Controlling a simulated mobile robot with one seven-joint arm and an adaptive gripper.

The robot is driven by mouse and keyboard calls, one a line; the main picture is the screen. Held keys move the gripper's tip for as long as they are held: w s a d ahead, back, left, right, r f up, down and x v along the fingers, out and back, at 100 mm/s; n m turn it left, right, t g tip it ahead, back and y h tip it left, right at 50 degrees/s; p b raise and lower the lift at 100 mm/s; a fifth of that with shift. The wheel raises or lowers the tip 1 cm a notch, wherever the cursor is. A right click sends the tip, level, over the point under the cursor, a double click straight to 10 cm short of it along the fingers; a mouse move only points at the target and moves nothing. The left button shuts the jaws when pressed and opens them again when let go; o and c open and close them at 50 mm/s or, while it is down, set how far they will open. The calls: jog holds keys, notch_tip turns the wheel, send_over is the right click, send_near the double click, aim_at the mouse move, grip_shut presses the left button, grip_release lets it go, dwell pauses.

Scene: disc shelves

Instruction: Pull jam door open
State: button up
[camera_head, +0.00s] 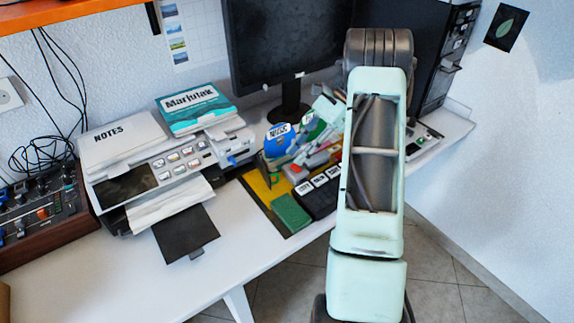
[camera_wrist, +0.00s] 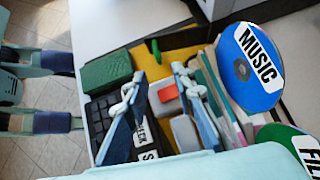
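A white printer (camera_head: 165,165) stands on the desk in the head view, left of my arm. It has a dark front panel (camera_head: 125,183), several buttons and a black flap (camera_head: 186,235) hanging out at the front under white paper. I cannot tell which part of it is the jam door.
A blue MUSIC disc (camera_wrist: 250,68), a green block (camera_wrist: 107,72) and black labelled keys (camera_wrist: 112,115) crowd the area around the gripper. A monitor (camera_head: 280,45) stands behind. A book (camera_head: 193,108) and NOTES pad (camera_head: 120,140) lie on the printer.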

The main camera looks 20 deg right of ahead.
jog(key=v, duration=0.3)
jog(key=shift+d+r, duration=0.3)
